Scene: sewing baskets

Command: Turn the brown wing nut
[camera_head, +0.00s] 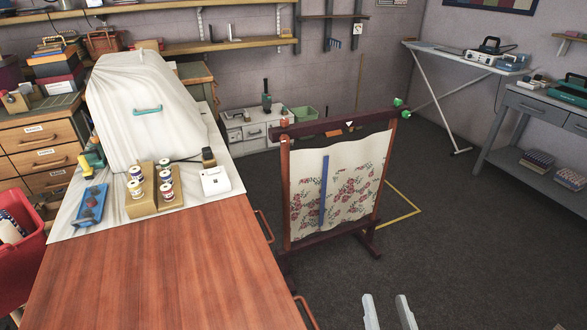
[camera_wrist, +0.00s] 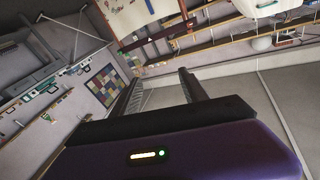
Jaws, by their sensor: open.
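A dark red-brown wooden frame stand (camera_head: 330,127) holds a floral cloth (camera_head: 345,185) on the floor right of the table. A small orange-brown piece (camera_head: 284,122), which looks like the brown wing nut, sits at the left end of its top bar. Green pieces (camera_head: 405,114) sit at the right end. The nut's shape is too small to make out. My gripper (camera_head: 387,308) shows as two pale, parted fingers at the bottom edge of the head view, open and empty. It is in front of the stand and apart from it.
A wooden table (camera_head: 150,265) fills the left, bearing a draped white cover (camera_head: 155,110), spools and a blue tray (camera_head: 90,205). An ironing board (camera_head: 450,53) and grey desk (camera_head: 540,105) stand at the right.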

